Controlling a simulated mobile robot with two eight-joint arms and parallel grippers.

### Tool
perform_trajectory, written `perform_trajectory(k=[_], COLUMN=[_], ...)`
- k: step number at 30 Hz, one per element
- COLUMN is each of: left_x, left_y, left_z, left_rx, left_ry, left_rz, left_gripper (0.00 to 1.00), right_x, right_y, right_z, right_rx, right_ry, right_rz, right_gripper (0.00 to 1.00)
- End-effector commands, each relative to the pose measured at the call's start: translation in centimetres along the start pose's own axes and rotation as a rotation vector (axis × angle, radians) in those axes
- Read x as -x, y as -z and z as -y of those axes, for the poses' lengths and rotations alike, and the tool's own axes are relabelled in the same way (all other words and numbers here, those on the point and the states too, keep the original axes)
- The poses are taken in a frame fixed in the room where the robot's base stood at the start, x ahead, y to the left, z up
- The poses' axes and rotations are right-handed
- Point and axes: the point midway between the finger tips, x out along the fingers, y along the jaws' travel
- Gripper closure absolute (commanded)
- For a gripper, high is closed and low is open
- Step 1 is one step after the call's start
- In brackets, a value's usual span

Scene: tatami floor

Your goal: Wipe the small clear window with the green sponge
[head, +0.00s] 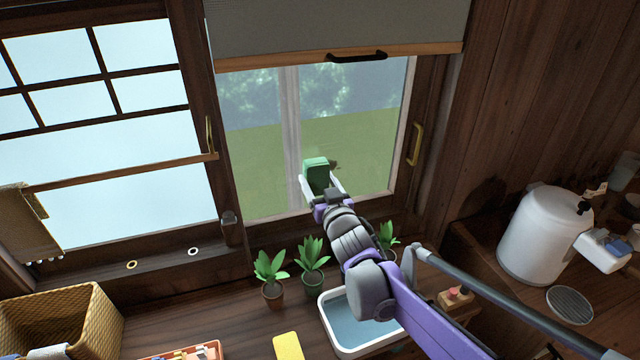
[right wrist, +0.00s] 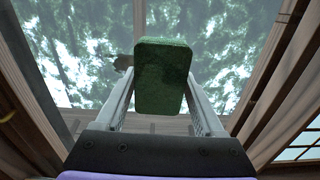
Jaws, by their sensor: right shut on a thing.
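The green sponge (head: 317,172) is held between the fingers of my right gripper (head: 322,188), in front of the lower part of the small clear window (head: 350,140). In the right wrist view the sponge (right wrist: 163,76) stands upright between the two fingers of the gripper (right wrist: 165,100), with the window pane (right wrist: 215,55) behind it. A small brown smudge shows beside the sponge on the pane (right wrist: 123,62). I cannot tell whether the sponge touches the glass. My left gripper is not in view.
Potted plants (head: 311,262) stand below the window, beside a white basin of water (head: 345,340). A yellow block (head: 288,346) lies left of the basin. A roller blind (head: 300,25) covers the window's top. A white water boiler (head: 545,235) stands at right, and a wicker basket (head: 85,318) at lower left.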

Motion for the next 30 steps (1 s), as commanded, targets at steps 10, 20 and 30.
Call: perform_trajectory(k=[10,20,30], left_x=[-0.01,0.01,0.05], left_y=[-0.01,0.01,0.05], left_z=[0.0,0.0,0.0], left_rx=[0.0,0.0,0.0], left_ry=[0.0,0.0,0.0], left_rz=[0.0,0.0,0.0], left_gripper=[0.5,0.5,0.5], right_x=[-0.01,-0.29,-1.0], right_y=[-0.02,-0.01,-0.01], right_z=[0.01,0.01,0.01], right_rx=[0.0,0.0,0.001], right_ry=[0.0,0.0,0.0], right_rz=[0.0,0.0,0.0], right_gripper=[0.74,0.74,0.74])
